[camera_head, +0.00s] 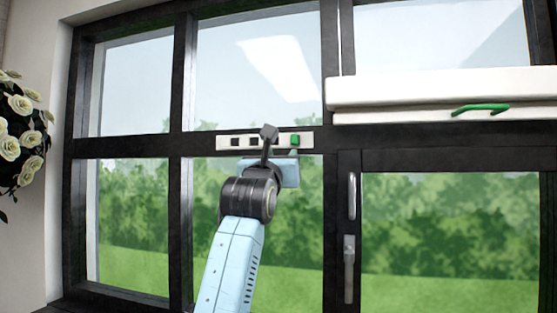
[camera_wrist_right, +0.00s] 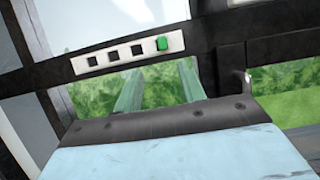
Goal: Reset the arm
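My right arm rises from the bottom centre of the head view, with a light blue link and a black wrist. Its gripper (camera_head: 293,154) is raised just below a white switch strip (camera_head: 222,143) on the dark window frame. In the right wrist view, the two pale green fingers of this gripper (camera_wrist_right: 158,82) stand apart with nothing between them. The strip (camera_wrist_right: 178,41) shows there beyond the fingertips, with black square switches and a green one (camera_wrist_right: 162,44). I cannot tell whether the fingers touch anything. The wrist hides part of the strip in the head view. My left gripper is not in view.
A dark-framed window (camera_head: 183,80) fills most of the view. A white box with a green handle (camera_head: 481,109) juts out at the upper right. A window handle (camera_head: 349,265) is below it. White flowers (camera_head: 18,105) are at the left edge.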

